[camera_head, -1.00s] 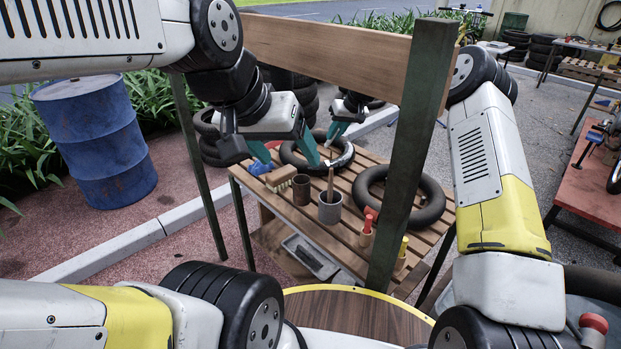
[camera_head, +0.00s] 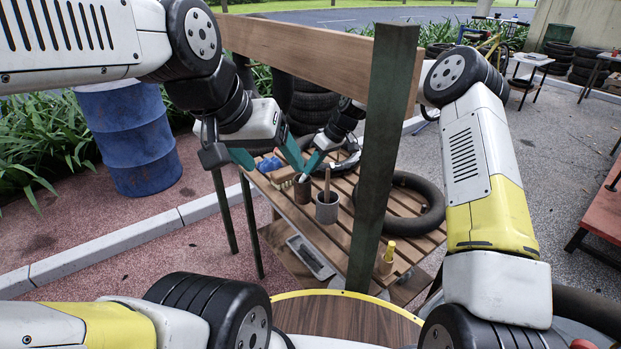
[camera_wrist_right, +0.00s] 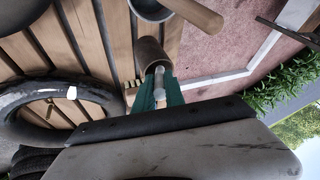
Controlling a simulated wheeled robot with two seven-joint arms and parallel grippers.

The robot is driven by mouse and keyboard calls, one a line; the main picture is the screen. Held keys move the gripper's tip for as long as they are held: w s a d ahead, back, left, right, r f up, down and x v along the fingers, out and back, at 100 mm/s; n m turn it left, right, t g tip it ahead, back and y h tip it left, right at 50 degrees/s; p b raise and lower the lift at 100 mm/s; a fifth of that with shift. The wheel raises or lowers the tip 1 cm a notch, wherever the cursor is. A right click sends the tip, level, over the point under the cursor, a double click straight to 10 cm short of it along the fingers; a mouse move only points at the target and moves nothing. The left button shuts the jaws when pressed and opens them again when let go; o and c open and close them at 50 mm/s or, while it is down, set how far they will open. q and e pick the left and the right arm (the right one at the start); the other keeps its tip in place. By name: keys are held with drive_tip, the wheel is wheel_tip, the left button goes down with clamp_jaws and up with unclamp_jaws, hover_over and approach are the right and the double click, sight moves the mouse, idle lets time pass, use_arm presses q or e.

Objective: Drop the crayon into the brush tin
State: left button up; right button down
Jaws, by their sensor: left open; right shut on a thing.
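My right gripper (camera_head: 309,168) is shut on a pale crayon (camera_head: 301,178), above the brown tin (camera_head: 302,190) on the slatted table. In the right wrist view the teal fingers (camera_wrist_right: 160,92) hold the crayon (camera_wrist_right: 160,72) by the brown tin's mouth (camera_wrist_right: 151,50); I cannot tell whether its end is inside the rim. A grey tin (camera_head: 327,211) with a wooden handle standing in it is just to the right; it also shows in the wrist view (camera_wrist_right: 150,9). My left gripper (camera_head: 266,160) is open and empty, left of the right one.
A scrubbing brush (camera_head: 282,175) and a blue item (camera_head: 269,164) lie left of the tins. A black tyre (camera_head: 428,213) lies right of them on the slatted table (camera_head: 345,240). A dark green post (camera_head: 380,150) and wooden beam (camera_head: 300,45) stand in front.

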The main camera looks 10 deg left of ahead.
drive_tip(key=shift+f, duration=1)
drive_tip(key=c, duration=1.3)
unclamp_jaws()
drive_tip(key=shift+r, duration=0.1)
drive_tip(key=v, duration=0.7)
drive_tip(key=shift+d+r, duration=0.2)
drive_tip(key=shift+r, duration=0.1)
